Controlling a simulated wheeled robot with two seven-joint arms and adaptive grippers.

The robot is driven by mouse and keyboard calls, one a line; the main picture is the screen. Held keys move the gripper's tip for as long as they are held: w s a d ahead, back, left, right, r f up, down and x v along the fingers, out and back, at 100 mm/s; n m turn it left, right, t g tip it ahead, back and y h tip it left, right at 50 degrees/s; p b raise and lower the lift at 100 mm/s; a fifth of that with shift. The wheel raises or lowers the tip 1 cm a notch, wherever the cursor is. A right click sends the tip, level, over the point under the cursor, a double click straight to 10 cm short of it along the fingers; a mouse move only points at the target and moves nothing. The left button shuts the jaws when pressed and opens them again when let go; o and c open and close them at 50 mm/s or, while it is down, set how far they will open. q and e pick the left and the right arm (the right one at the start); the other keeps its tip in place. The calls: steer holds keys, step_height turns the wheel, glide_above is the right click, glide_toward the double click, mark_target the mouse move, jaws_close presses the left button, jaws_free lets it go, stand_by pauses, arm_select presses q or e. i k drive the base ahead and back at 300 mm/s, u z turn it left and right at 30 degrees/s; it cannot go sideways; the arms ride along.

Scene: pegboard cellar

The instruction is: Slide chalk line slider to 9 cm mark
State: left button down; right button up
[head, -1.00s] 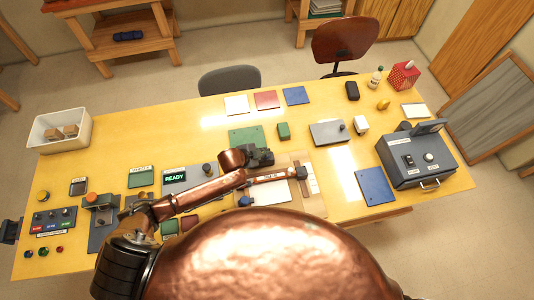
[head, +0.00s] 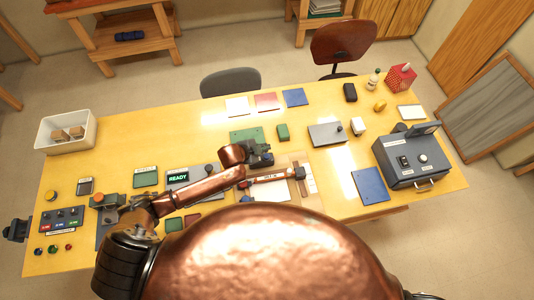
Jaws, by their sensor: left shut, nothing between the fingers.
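A pale wooden board (head: 312,196) lies on the table just right of my left arm, with a white strip on it. A brown bar with a white label (head: 270,177) reaches across to a small dark block (head: 300,172) on this board. The block looks like the chalk line slider, but the marks are too small to read. My left gripper (head: 266,157) is dark and shut, with nothing in it. It is just above and left of the block in the picture, apart from it. My copper arm and body hide part of the area. My right gripper is not in view.
A green mat (head: 245,135) and green block (head: 283,132) lie behind the gripper. A grey plate with a knob (head: 325,135) is to the right, beyond it a blue mat (head: 370,185) and a grey box (head: 405,172). A READY display (head: 178,177) stands left.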

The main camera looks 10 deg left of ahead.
mark_target(299, 172)
steer(key=k, duration=1)
